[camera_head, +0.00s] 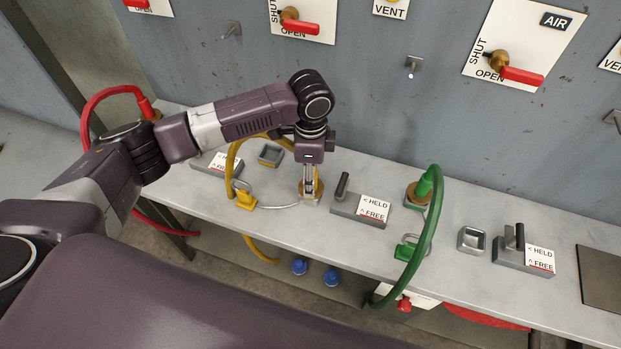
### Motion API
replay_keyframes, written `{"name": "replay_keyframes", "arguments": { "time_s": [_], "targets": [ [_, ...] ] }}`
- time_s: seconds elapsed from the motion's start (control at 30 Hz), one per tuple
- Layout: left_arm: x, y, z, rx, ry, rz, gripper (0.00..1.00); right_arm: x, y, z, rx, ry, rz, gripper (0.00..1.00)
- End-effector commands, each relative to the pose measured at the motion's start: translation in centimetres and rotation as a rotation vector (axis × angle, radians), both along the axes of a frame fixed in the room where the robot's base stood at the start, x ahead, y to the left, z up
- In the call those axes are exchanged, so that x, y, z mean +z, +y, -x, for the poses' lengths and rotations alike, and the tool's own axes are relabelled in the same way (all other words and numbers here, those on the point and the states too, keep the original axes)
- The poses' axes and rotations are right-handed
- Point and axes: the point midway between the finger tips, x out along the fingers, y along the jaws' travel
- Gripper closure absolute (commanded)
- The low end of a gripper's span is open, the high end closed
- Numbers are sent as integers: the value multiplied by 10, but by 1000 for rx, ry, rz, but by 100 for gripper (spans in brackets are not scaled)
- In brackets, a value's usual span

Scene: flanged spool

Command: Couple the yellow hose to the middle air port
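The yellow hose (232,163) arcs up from the bench's front edge and passes behind my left wrist. Its end is mostly hidden at the brass middle air port (311,199), where a little yellow shows beside my fingers. My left gripper (309,190) points down right over this port, its two fingers close together. I cannot tell whether they grip the hose end or whether it is seated. A yellow clip (245,200) lies left of the port, with a pale cable running to it. A dark lever (342,186) stands on the grey block right of the port. My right gripper is not in view.
A green hose (437,215) stands in the right port, and a red hose (108,92) arcs at the left. A second lever block (525,255) and a square socket (471,240) are farther right. Red-handled valves (521,75) line the wall behind. Some front bench surface (330,235) is clear.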

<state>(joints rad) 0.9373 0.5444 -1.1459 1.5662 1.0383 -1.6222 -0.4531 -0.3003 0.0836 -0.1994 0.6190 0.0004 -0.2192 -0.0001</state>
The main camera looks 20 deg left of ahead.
Motion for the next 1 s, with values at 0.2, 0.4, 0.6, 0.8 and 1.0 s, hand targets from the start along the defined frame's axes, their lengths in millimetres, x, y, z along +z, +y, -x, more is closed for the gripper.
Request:
{"name": "replay_keyframes", "arguments": {
  "time_s": [0.2,0.4,0.6,0.8,1.0],
  "targets": [
    [48,0,-2,0,-7,3,56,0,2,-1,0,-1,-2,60],
    [85,0,-1,-1,-5,2,56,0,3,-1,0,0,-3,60],
    [105,0,-1,1,-2,1,56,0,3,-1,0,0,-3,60],
    [107,0,0,1,-1,1,56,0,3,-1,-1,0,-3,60],
    [107,0,-1,1,-1,2,56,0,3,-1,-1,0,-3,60]
  ]
}}
